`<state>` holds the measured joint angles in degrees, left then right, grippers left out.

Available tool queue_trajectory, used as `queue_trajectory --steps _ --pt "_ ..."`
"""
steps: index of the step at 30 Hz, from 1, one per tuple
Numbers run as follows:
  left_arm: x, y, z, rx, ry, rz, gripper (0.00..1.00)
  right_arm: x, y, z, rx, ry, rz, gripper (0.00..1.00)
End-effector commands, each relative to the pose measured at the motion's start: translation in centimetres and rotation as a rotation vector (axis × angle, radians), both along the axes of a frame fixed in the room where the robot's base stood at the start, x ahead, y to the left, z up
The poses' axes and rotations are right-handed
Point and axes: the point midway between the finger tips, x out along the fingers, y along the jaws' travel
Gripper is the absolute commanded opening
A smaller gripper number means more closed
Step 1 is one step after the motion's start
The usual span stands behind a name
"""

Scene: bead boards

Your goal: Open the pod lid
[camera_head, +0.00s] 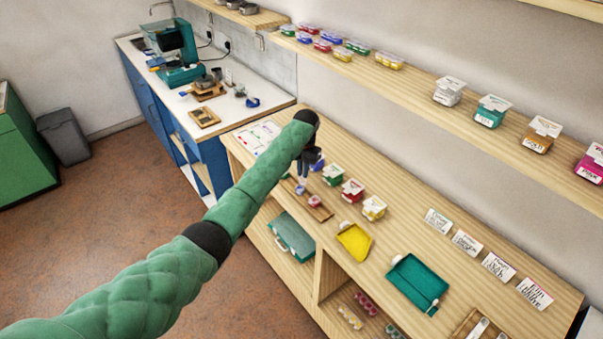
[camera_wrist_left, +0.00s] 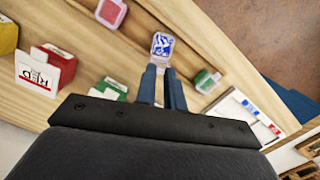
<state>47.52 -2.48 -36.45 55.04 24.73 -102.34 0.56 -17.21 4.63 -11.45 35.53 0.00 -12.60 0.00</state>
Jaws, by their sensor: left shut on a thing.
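A small clear pod with a blue-and-white pattern (camera_wrist_left: 162,44) is at the fingertips of my left gripper (camera_wrist_left: 163,68). The fingers are close together and shut on its near edge, probably the lid; how far the lid is raised cannot be told. In the head view my left gripper (camera_head: 302,179) points down over the wooden strip on the table, partly hidden by its own wrist. A red pod (camera_wrist_left: 110,12) and a green pod (camera_wrist_left: 206,80) stand on either side in the wrist view. The red pod also shows in the head view (camera_head: 314,201). My right gripper is out of view.
Small boxes stand behind the pods: green (camera_head: 332,174), red (camera_head: 352,190) and yellow (camera_head: 374,207). A white board (camera_head: 257,137) lies to the left. A shelf (camera_head: 420,95) runs above the table.

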Motion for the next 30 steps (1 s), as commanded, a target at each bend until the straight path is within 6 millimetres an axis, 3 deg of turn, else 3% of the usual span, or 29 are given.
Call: queue_trajectory --steps 23,24,27,30 --pt "0.38 -0.22 -0.33 0.042 0.071 0.0 0.0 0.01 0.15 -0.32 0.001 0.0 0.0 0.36" --pt "0.38 -0.22 -0.33 0.042 0.071 0.0 0.16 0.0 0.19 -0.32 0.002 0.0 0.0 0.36" --pt "0.4 -0.22 -0.3 0.042 0.071 0.0 0.34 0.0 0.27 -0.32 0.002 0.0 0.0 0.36" --pt "0.42 -0.23 -0.25 0.041 0.07 0.0 0.34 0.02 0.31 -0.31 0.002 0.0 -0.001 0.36"
